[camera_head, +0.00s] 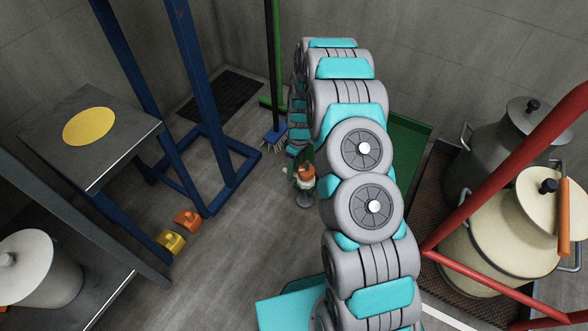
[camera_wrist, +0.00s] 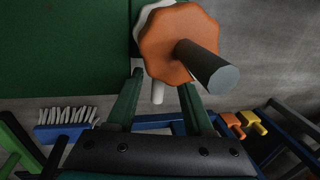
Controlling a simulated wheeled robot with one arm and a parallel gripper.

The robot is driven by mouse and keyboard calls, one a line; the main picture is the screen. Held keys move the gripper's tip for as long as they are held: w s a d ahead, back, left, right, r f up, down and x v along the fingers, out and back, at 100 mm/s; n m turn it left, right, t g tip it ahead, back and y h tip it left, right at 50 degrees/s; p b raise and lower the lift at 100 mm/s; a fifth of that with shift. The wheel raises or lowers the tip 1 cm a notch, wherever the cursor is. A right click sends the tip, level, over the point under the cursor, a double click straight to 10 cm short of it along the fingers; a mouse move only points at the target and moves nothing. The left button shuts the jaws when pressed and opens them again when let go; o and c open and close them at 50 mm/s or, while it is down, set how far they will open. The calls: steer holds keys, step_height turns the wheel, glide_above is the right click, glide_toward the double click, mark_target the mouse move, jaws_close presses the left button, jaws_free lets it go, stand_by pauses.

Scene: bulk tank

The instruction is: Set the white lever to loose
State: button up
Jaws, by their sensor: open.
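In the wrist view, the white lever (camera_wrist: 158,92) is a short pale bar hanging down below a large orange octagonal knob (camera_wrist: 165,45). A thick grey cylinder (camera_wrist: 210,68) sticks out from the knob toward the camera. A white round part (camera_wrist: 145,22) shows behind the knob, which hides most of it. My gripper (camera_wrist: 161,88) is open, with one dark green finger on each side of the lever. I cannot tell whether either finger touches it. In the head view, the orange knob (camera_head: 306,172) is small, and my arm partly blocks that area.
Milk cans (camera_head: 500,240) and a red rail (camera_head: 505,170) are right.

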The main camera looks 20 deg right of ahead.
steer(key=shift+c, duration=0.4)
jaws_close()
steer(key=shift+s, duration=0.1)
stand_by(0.8)
